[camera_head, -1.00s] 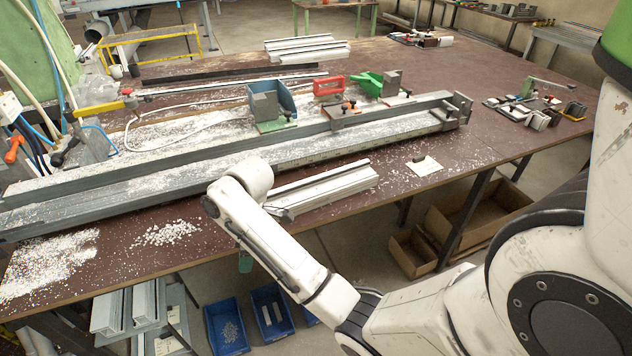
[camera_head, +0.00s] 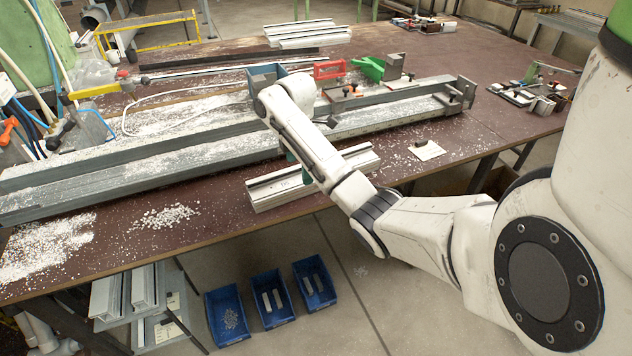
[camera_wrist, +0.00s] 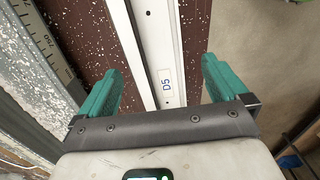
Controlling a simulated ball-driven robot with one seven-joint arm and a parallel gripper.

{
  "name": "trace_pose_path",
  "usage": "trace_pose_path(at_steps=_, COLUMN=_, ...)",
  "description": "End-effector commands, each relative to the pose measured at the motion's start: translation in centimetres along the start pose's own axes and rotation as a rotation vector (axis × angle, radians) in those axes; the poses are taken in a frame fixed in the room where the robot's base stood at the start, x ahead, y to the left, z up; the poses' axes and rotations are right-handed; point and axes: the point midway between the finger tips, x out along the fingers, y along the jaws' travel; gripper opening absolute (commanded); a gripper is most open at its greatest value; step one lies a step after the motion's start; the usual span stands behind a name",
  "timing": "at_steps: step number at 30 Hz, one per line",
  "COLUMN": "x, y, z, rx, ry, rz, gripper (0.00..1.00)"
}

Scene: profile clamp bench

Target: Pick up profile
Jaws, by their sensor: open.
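A pale grooved profile (camera_head: 275,188) lies on the brown bench near its front edge, beside the long grey clamp rail. My arm covers its middle in the head view. In the wrist view the profile (camera_wrist: 160,55) runs between my fingers and bears the mark "D5". My gripper (camera_wrist: 160,72) is open, with one green finger on each side of the profile and gaps on both sides. Its height above the profile is hard to tell. In the head view only a little of the green fingers shows beside my arm.
The long clamp rail (camera_head: 150,178) with white chips lies behind the profile. A ruler (camera_wrist: 45,40) shows along it. A white card (camera_head: 427,150) with a dark piece lies to the right. Blue bins (camera_head: 272,298) stand on the floor before the bench.

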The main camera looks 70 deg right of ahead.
Motion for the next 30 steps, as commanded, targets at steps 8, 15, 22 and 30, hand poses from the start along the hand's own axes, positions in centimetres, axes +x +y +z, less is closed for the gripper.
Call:
trace_pose_path(at_steps=8, x=2.2, y=0.1, z=0.0, rx=0.002, ry=-0.001, rz=-0.002, gripper=1.0)
trace_pose_path(at_steps=15, x=5.5, y=0.4, z=-0.1, rx=0.002, ry=-0.001, rz=-0.002, gripper=1.0)
trace_pose_path(at_steps=22, x=6.4, y=0.5, z=-0.1, rx=0.002, ry=0.0, rz=0.001, gripper=1.0)
trace_pose_path(at_steps=30, x=6.4, y=0.5, z=-0.1, rx=0.001, ry=0.0, rz=0.001, gripper=0.86)
